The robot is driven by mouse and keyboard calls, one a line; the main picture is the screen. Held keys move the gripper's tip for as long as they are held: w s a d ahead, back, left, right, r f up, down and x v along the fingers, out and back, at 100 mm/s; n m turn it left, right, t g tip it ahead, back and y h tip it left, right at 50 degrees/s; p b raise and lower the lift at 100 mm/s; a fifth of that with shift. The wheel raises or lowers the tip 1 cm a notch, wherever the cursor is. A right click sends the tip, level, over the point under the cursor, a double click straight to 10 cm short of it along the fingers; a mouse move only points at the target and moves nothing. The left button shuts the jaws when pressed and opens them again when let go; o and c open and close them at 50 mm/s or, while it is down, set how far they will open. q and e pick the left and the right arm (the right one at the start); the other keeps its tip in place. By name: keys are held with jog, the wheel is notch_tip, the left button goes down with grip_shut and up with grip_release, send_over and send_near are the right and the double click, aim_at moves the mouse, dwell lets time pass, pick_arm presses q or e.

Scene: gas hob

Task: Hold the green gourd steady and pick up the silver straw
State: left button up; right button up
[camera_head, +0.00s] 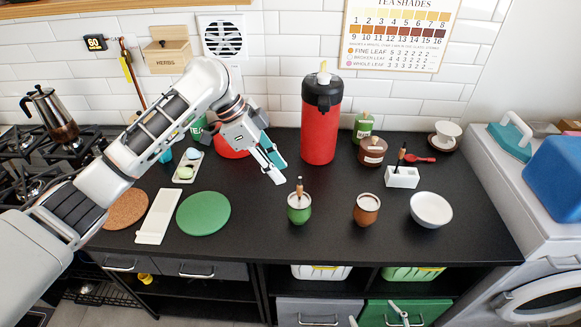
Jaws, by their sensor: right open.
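The green gourd (299,212) stands upright on the black worktop near its front middle. A slim straw-like piece (299,187) rises out of its mouth; it looks brownish at this size, and I cannot make out silver on it. My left gripper (275,175) hangs above the worktop, up and to the left of the gourd, apart from it. Its fingers look close together, and I cannot tell whether they are open. My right gripper (376,316) shows only as pale fingertips at the bottom edge, spread apart and empty, below the worktop's front edge in the picture.
A brown gourd (367,210) and a white bowl (431,210) stand to the right. A white holder (402,178) with a dark stick and a red flask (319,130) stand behind. A green round mat (204,213) lies left. The worktop between mat and green gourd is clear.

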aim_at(309, 213)
jog(key=w+a+r+n+t+y, duration=0.3)
jog(key=w+a+r+n, duration=0.3)
jog(key=r+n, duration=0.4)
jog(key=w+a+r+n+t+y, duration=0.35)
jog(key=w+r+n, duration=0.4)
jog(key=r, duration=0.45)
jog(key=w+a+f+n+g+y, duration=0.15)
jog(key=a+n+g, duration=0.25)
jog(key=n, duration=0.6)
jog(key=w+a+n+g+y, duration=0.2)
jog(key=a+n+g+y, duration=0.15)
jog(key=n, duration=0.75)
jog(key=w+f+n, duration=0.1)
jog(key=d+f+n+g+h, duration=0.1)
jog(key=n, duration=0.1)
jog(key=w+d+f+n+g+h, duration=0.1)
jog(key=f+n, duration=0.1)
jog(key=shift+w+n+h, duration=0.25)
jog(key=shift+w, duration=0.05)
jog(key=shift+w+d+f+n, duration=0.2)
jog(key=shift+n, duration=0.1)
jog(key=shift+w+a+f+g, duration=0.25)
jog(key=shift+w+f+g, duration=0.05)
jog(key=shift+x, duration=3.45)
